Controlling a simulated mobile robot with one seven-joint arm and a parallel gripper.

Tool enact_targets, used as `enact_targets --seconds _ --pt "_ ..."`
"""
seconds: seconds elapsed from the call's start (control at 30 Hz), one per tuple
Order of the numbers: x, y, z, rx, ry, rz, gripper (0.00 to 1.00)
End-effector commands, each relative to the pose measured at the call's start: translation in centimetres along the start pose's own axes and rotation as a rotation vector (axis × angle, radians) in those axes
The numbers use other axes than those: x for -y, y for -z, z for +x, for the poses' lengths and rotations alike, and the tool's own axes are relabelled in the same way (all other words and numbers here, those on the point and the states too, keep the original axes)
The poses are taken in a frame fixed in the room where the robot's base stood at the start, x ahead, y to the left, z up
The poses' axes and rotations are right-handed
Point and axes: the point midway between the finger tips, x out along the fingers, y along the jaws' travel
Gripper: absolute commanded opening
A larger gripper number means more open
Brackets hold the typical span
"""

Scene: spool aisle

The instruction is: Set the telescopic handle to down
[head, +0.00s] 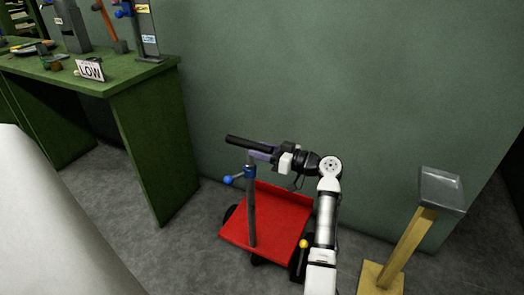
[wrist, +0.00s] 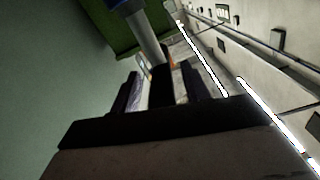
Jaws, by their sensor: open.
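The telescopic handle is a grey upright post (head: 252,215) on a red cart, topped by a black crossbar (head: 240,140). A blue collar (head: 250,172) with a blue ball lever (head: 228,180) sits high on the post, just below the crossbar. The post and a blue part also show at the top of the wrist view (wrist: 150,40). My gripper (head: 259,154) is open at the top of the post, close to the crossbar. Its fingers show in the wrist view (wrist: 163,85). I cannot tell whether they touch the handle; the post's top is partly hidden.
The red cart (head: 275,222) stands on grey floor by a green wall. A yellow-knobbed lever (head: 303,244) is at its right. A green workbench (head: 150,115) with a LOW sign (head: 90,70) is at left. A yellow stand (head: 405,240) is at right.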

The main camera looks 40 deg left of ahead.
Motion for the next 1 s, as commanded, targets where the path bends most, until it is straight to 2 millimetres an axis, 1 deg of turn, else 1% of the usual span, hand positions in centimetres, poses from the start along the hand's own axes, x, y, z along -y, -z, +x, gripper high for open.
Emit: enact_targets --seconds 0.07,0.17,0.27,0.4,0.6,0.7,0.8,1.0 --pt "-0.1 0.0 -0.6 -0.001 -0.002 0.000 0.46" --pt "-0.1 0.0 -2.0 -0.002 -0.004 0.000 0.46" --pt "-0.1 0.0 -4.1 -0.001 -0.005 -0.001 0.46" --pt "-0.1 0.0 -7.5 -0.002 -0.005 -0.001 0.46" --pt "-0.1 -0.1 -11.5 -0.001 -0.004 0.000 0.46" --pt "0.0 -0.1 -12.7 0.000 -0.002 0.000 0.46" --pt "0.0 0.0 -13.5 0.000 -0.002 0.000 0.46" --pt "0.0 0.0 -13.8 0.000 -0.001 0.000 0.46"
